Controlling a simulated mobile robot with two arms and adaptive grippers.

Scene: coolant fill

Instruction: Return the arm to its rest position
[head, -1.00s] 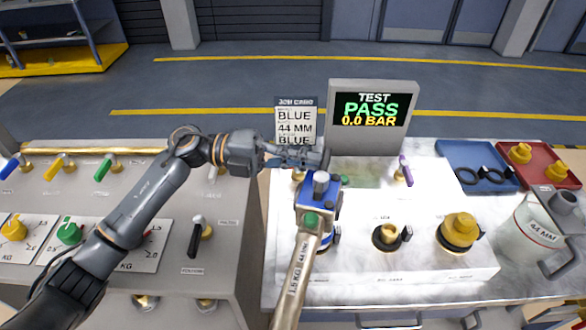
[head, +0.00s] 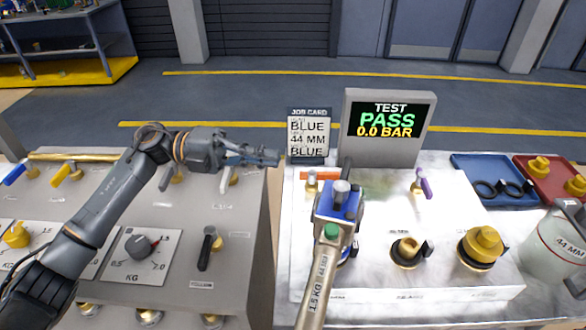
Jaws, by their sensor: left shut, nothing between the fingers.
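My left arm comes in from the left in the head view. Its gripper (head: 262,157) is shut and empty, above the right edge of the grey valve bench, left of the job card. The gripper touches nothing that I can see. A blue-topped tool with a green button and a long handle marked 1.5 KG (head: 338,220) stands over the white test bench, right of the gripper and apart from it. My right gripper does not show.
The test screen (head: 388,132) reads PASS, 0.0 BAR. The job card (head: 308,138) reads BLUE, 44 MM, BLUE. The grey bench (head: 180,225) carries dials and levers. A blue tray (head: 470,172), a red tray (head: 530,165) and a 44 MM jug (head: 550,250) are at right.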

